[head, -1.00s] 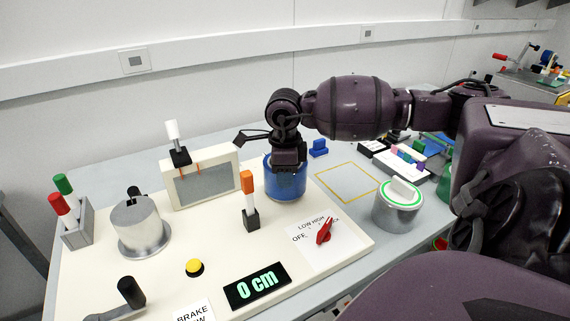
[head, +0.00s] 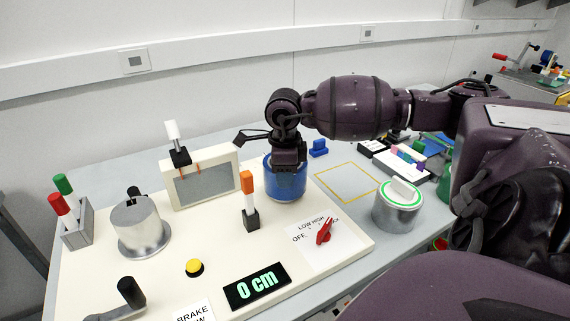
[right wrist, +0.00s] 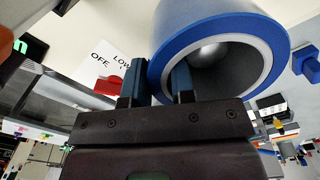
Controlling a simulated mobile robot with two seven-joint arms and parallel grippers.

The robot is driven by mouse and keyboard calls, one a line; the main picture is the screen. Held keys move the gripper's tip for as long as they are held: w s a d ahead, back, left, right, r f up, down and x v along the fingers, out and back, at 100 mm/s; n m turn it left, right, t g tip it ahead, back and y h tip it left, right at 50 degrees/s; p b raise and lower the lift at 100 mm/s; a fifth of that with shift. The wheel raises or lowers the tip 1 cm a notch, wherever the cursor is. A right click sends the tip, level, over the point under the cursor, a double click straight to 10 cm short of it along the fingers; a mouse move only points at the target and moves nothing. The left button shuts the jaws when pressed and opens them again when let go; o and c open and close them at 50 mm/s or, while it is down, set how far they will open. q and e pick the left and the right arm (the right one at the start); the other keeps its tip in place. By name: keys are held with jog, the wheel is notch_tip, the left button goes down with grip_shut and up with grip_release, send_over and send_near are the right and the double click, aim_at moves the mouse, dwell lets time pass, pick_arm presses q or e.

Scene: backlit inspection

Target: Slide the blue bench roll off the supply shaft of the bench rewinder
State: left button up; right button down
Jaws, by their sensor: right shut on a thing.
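The blue bench roll (head: 285,185) stands upright on the cream rewinder deck (head: 222,239), behind the red knob. My right gripper (head: 289,164) is above it, shut on it from the top. In the right wrist view the gripper fingers (right wrist: 158,82) are at the near rim of the blue roll (right wrist: 277,62), across its wall. A grey rounded form shows inside the roll's core, perhaps the supply shaft; the shaft is otherwise hidden by the roll. My left gripper is in neither view.
Left of the roll are an orange-topped post (head: 249,200), a framed window panel (head: 203,184) and a silver hub (head: 137,226). The red knob (head: 324,232) is in front. To the right, a yellow-outlined square (head: 347,183) is empty; a green-rimmed grey canister (head: 397,207) stands beside it.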

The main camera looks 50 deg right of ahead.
jog(key=shift+r+p, duration=0.3)
jog(key=shift+r, duration=0.8)
jog(key=shift+r+p, duration=0.35)
jog(key=shift+r, duration=0.65)
jog(key=shift+r+p, duration=0.3)
jog(key=shift+r, duration=0.75)
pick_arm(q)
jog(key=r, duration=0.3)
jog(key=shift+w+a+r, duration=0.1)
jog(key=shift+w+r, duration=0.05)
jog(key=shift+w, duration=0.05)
pick_arm(e)
jog(key=shift+r, duration=0.35)
jog(key=shift+r, duration=0.35)
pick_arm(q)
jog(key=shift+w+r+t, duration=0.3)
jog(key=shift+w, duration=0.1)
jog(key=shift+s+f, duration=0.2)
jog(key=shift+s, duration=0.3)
pick_arm(e)
jog(key=shift+s, duration=0.1)
